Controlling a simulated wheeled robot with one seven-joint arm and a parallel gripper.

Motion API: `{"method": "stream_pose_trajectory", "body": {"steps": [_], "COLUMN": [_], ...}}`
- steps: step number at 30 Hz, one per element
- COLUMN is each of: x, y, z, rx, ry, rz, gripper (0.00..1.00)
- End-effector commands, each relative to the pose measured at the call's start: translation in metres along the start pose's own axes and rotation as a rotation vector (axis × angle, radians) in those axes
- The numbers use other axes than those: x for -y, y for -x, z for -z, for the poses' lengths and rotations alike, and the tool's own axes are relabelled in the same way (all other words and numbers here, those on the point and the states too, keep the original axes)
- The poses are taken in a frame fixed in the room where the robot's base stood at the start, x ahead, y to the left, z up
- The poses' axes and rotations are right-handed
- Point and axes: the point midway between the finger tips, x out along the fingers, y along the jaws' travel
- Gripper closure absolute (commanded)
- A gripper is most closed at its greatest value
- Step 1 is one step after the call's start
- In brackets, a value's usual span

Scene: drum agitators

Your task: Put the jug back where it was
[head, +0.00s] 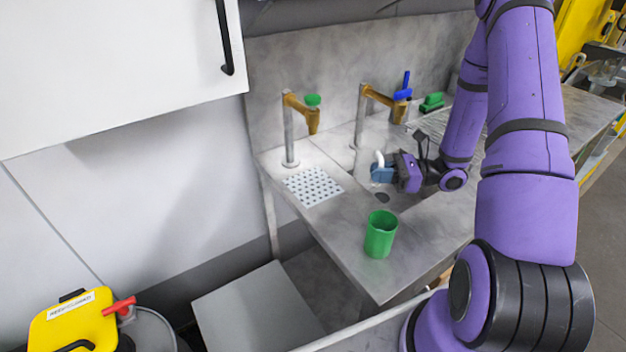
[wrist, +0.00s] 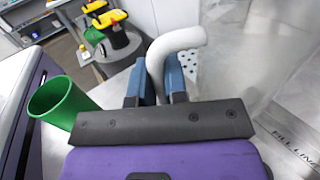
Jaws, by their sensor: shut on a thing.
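The green jug (head: 380,236) stands upright on the grey counter (head: 425,225), near its front edge. It also shows at the left of the wrist view (wrist: 65,104), apart from my gripper. No handle shows on it. My gripper (head: 379,172) is over the counter, behind the jug in the head view. Its blue fingers (wrist: 160,82) are shut on a white bent tube (wrist: 172,45), whose upper end curves right in the wrist view. The tube's lower end is hidden behind my gripper. A perforated white plate (head: 313,186) on the counter is empty.
Two brass taps, one with a green knob (head: 313,100) and one with a blue lever (head: 402,94), stand along the back. A small green object (head: 432,102) lies by the wall. The counter left of the jug is clear.

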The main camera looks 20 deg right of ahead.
Motion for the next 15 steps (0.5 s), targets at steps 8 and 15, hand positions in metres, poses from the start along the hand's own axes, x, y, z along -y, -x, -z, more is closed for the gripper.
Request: {"method": "stream_pose_trajectory", "body": {"steps": [8, 15], "x": [-0.001, -0.001], "y": [-0.067, -0.119], "z": [0.000, 0.000], "rx": [0.002, 0.001], "ry": [0.000, 0.000], "rz": [-0.005, -0.004], "gripper": [1.00, 1.00]}}
